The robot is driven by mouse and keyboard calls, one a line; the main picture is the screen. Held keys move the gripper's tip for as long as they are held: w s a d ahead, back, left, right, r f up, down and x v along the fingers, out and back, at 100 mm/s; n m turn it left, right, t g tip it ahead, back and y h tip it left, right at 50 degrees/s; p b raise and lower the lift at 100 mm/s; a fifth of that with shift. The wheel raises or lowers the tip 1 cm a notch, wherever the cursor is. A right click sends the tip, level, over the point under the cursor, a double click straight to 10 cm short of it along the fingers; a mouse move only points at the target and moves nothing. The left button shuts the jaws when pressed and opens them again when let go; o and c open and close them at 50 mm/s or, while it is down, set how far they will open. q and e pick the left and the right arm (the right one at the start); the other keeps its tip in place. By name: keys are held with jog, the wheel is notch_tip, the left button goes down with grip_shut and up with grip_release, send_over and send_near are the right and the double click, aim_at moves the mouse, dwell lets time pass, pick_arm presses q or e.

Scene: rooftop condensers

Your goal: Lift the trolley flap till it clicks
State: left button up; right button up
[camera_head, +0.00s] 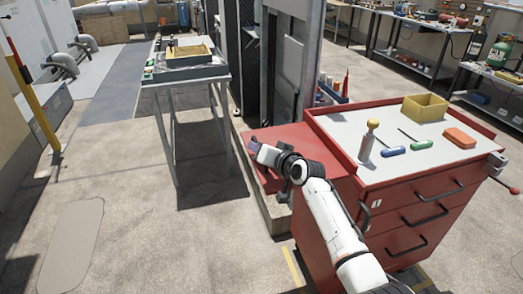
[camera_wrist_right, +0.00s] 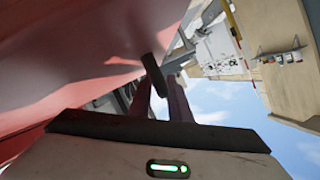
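The red trolley (camera_head: 395,205) stands at the right in the head view. Its red flap (camera_head: 305,137) juts out from the trolley's left side, roughly level and a little below the top. My right gripper (camera_head: 256,149) is at the flap's outer left part, beside its near edge. In the right wrist view a red surface, probably the flap's underside (camera_wrist_right: 80,50), fills the upper left. The right fingers (camera_wrist_right: 162,100) stand apart there, and a short dark bar (camera_wrist_right: 154,72) shows at their tips. I cannot tell whether they grip it. My left gripper is not in view.
A grey table (camera_head: 188,77) with trays stands at the back left. A dark cabinet (camera_head: 290,60) is behind the flap. The floor at left is clear.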

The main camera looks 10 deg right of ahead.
pick_arm(q)
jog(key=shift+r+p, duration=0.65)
jog(key=shift+p, duration=0.05)
pick_arm(e)
jog(key=v, duration=1)
jog(key=shift+s, duration=0.15)
